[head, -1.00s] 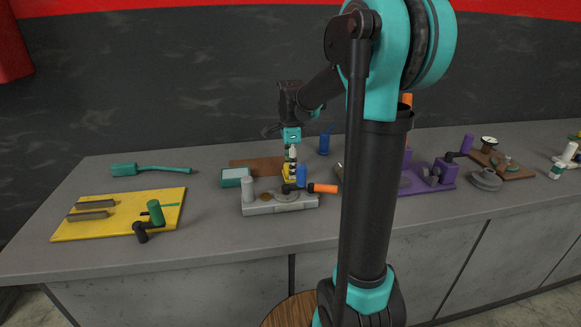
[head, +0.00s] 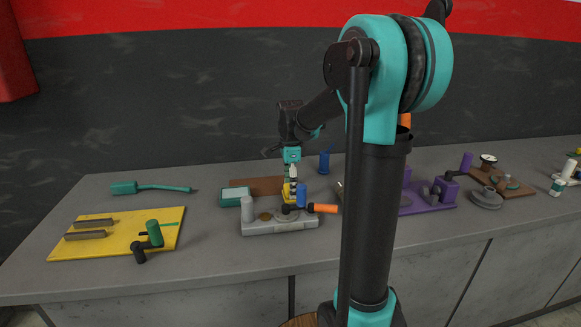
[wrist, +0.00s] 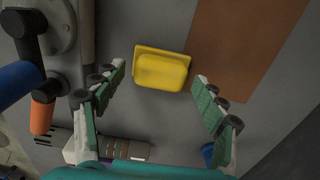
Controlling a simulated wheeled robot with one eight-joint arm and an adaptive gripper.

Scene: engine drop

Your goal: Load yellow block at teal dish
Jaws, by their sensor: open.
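The yellow block (wrist: 162,70) lies on the grey counter in the wrist view, with a lip around its raised middle. My gripper (wrist: 160,80) is open, with one finger on each side of the block and a gap on both sides. In the head view my gripper (head: 292,176) points down over the block (head: 289,199), which is partly hidden behind the grey fixture's parts. The teal dish (head: 235,195), a rectangular tray with a pale inside, stands just left of the gripper. I cannot make out the dish in the wrist view.
A grey fixture (head: 262,228) with a blue post and an orange-tipped lever stands in front of the block. A brown mat (head: 258,185) lies behind. A yellow board (head: 95,243) is at the left, a purple fixture (head: 425,203) at the right. A blue cup (head: 324,163) stands behind.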

